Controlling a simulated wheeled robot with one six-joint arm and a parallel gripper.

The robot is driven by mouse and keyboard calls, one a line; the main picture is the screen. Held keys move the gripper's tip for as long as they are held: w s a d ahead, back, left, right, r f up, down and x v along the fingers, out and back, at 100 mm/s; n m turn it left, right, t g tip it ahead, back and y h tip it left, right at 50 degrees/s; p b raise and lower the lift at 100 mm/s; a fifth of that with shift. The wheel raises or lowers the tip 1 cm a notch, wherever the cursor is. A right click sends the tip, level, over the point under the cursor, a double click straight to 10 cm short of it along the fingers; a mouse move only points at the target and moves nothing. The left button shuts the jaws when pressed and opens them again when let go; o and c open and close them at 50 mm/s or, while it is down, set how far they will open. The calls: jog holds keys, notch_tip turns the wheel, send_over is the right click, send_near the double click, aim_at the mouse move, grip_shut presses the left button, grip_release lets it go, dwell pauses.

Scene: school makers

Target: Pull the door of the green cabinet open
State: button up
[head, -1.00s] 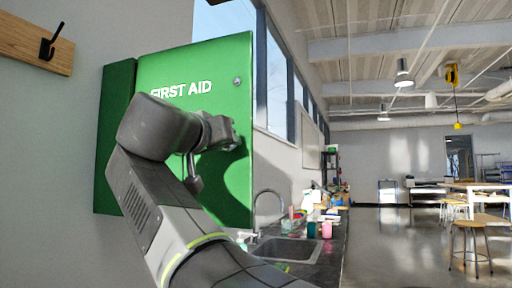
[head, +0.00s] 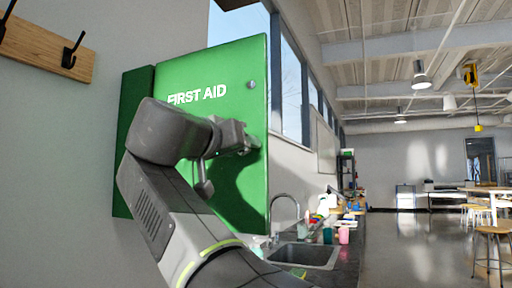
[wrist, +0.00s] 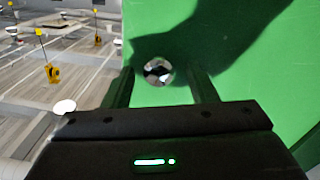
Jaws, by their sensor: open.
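The green cabinet (head: 132,150) hangs on the wall at the left in the head view. Its door (head: 226,195) bears the words FIRST AID and a small round metal fitting (head: 251,85) near its upper right corner. I cannot tell how far the door stands from the body. My gripper (head: 250,142) is at the door's right edge, below that fitting. In the wrist view my open gripper (wrist: 162,82) faces the green door (wrist: 265,75), with a shiny round knob (wrist: 158,70) between the fingertips. Contact with the knob cannot be told.
A wooden rail with black hooks (head: 45,45) is on the wall left of the cabinet. A counter with a sink (head: 305,255) and several small items lies below right. Stools (head: 490,250) and a table stand far right, with open floor (head: 410,250) between.

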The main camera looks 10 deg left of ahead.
jog(key=p+v, duration=0.1)
jog(key=v, duration=1.3)
jog(key=shift+p, duration=0.35)
jog(key=shift+w, duration=0.1)
jog(key=shift+w, duration=0.15)
jog(key=b+x, duration=0.1)
jog(key=x, duration=1.2)
jog(key=shift+w+b, duration=0.2)
jog(key=shift+b, duration=0.15)
jog(key=shift+d, duration=0.1)
